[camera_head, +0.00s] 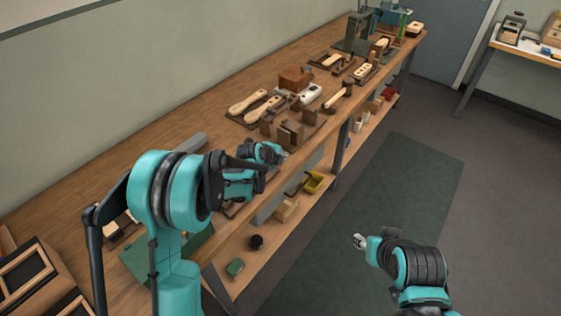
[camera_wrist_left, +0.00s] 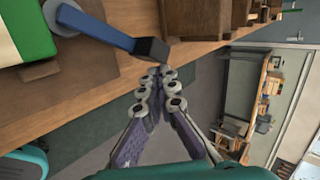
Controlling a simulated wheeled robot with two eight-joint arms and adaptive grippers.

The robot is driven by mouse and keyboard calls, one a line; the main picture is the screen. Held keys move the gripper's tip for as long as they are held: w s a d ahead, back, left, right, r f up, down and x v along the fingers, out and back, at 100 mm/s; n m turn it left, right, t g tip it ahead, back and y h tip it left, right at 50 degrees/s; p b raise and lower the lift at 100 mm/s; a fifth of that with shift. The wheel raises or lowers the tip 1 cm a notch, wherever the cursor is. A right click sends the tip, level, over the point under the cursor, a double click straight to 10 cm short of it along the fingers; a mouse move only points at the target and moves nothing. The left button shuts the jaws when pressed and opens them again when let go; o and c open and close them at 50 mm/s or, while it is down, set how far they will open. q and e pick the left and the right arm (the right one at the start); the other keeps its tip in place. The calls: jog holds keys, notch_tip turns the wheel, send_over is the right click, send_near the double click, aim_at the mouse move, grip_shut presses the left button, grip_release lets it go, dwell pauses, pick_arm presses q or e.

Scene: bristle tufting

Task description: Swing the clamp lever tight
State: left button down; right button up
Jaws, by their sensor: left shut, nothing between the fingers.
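The clamp lever (camera_wrist_left: 100,28) shows in the left wrist view as a blue bar with a dark block at its free end. It runs from a round grey pivot (camera_wrist_left: 62,14) at the upper left toward the middle. A green and white body (camera_wrist_left: 28,35) sits beside the pivot. My left gripper (camera_wrist_left: 160,74) is shut and empty, its fingertips right by the lever's dark end; I cannot tell if they touch. In the head view my left gripper (camera_head: 283,155) is over the bench's front edge, and my arm hides the lever. My right gripper (camera_head: 359,241) is over the floor, away from the bench.
The long wooden bench (camera_head: 165,135) carries wooden blocks (camera_head: 290,133), brush handles (camera_head: 250,101) and other fixtures farther along. The floor mat (camera_head: 385,190) in front is clear.

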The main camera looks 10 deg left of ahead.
pick_arm(q)
jog(key=shift+w+a, duration=0.2)
jog(key=shift+w, duration=1.1)
jog(key=shift+w+a+n+t+y, duration=0.15)
jog(key=shift+w+a+n+y, duration=0.1)
jog(key=shift+w+n+y, duration=0.35)
jog(key=shift+w+a+n+t+y, duration=0.15)
jog(key=shift+w+a+n+y, duration=0.1)
jog(key=shift+n+y, duration=0.5)
jog(key=shift+n, duration=0.25)
